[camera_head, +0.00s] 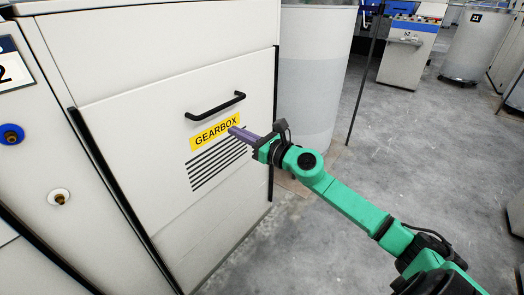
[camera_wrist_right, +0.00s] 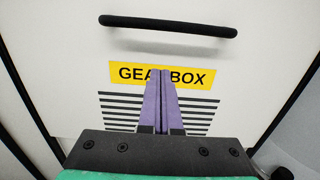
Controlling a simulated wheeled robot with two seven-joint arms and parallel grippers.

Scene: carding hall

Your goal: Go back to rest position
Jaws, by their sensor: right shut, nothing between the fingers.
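My right arm is green and comes in from the lower right in the head view. Its right gripper (camera_head: 233,131) has purple fingers and is in front of the gearbox panel (camera_head: 130,85), by the right end of the yellow GEARBOX label (camera_head: 208,134). In the right wrist view the purple fingers (camera_wrist_right: 161,75) are together and empty. They cover the middle of the label (camera_wrist_right: 190,76), below the black handle (camera_wrist_right: 170,25). I cannot tell whether the fingertips touch the panel. My left gripper is not in view.
Black vent slots (camera_head: 215,165) lie under the label. A blue knob (camera_head: 12,134) and a keyed lock (camera_head: 59,198) are on the left panel. A pale cylindrical can (camera_head: 312,80) stands right of the cabinet, near a thin dark pole (camera_head: 364,75). Grey floor (camera_head: 430,150) is open at right.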

